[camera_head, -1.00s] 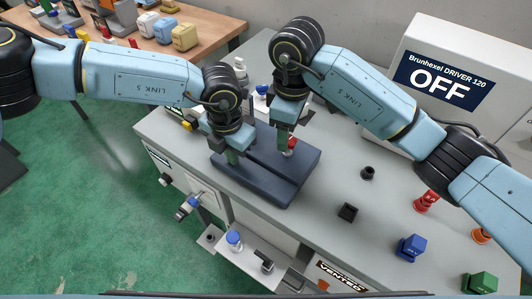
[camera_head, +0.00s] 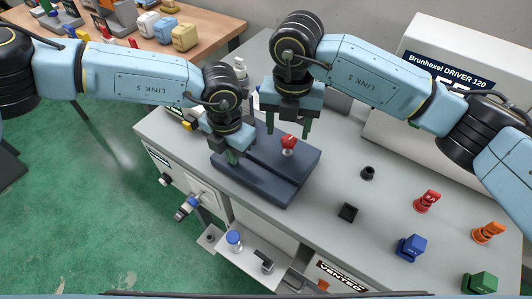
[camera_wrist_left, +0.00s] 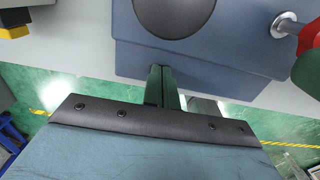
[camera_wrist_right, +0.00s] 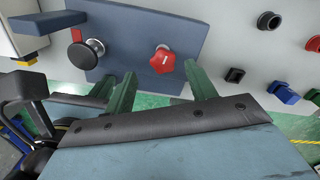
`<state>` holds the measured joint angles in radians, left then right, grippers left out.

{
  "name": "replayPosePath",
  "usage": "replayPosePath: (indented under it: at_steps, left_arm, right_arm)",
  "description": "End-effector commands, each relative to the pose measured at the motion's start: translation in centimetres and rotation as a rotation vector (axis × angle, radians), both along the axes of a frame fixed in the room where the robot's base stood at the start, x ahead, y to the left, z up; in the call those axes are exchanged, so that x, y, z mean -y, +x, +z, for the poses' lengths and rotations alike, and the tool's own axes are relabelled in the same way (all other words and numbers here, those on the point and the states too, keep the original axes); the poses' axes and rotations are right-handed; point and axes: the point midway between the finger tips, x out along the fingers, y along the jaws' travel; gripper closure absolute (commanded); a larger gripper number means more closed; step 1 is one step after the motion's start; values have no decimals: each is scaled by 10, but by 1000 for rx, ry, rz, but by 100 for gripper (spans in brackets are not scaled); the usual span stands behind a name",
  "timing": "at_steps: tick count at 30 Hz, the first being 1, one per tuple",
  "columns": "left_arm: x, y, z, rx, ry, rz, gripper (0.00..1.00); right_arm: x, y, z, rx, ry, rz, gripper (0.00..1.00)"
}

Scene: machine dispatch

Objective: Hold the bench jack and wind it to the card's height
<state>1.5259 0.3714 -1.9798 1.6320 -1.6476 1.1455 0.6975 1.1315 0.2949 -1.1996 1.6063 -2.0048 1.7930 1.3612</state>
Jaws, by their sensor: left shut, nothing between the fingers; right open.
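The bench jack appears to be the dark blue block (camera_head: 262,190) near the bench's left end. A red knob (camera_head: 288,142) on a metal shaft stands on it. My left gripper (camera_head: 233,157) is shut and empty at the block's left part; its fingers (camera_wrist_left: 162,85) lie together by the block's edge in the left wrist view. A black disc (camera_wrist_left: 172,12) shows on the block there. My right gripper (camera_head: 288,130) is open above the red knob, apart from it. In the right wrist view the knob (camera_wrist_right: 162,60) lies between and beyond the fingertips. I cannot make out a card.
On the grey bench to the right are a black socket (camera_head: 367,173), a black block (camera_head: 348,212), a red piece (camera_head: 427,201), and blue (camera_head: 411,248), orange (camera_head: 488,232) and green (camera_head: 480,282) blocks. The white driver box (camera_head: 440,120) stands behind.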

Motion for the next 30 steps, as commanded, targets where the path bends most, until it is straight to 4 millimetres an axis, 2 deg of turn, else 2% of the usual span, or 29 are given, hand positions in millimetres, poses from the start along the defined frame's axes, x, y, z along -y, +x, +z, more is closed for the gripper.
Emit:
replayPosePath:
  at_steps: [1,6,12,16,22,30]
  left_arm:
    - [-2,-4,-7,-12,7,-1,100]
    - [-2,-4,-7,-12,7,0,100]
    - [-2,-4,-7,-12,7,0,100]
    - [-2,-4,-7,-12,7,0,100]
    - [-2,-4,-7,-12,7,0,100]
    - [-2,-4,-7,-12,7,0,100]
  right_arm:
    - [1,0,0,1,-2,94,44]
    - [3,0,1,-3,-8,414,44]
    - [5,-1,2,-8,-10,690,44]
    - [5,-2,1,-11,-9,784,44]
    - [6,-2,-4,-13,-10,819,44]
    - [6,-3,-30,-14,-10,818,44]
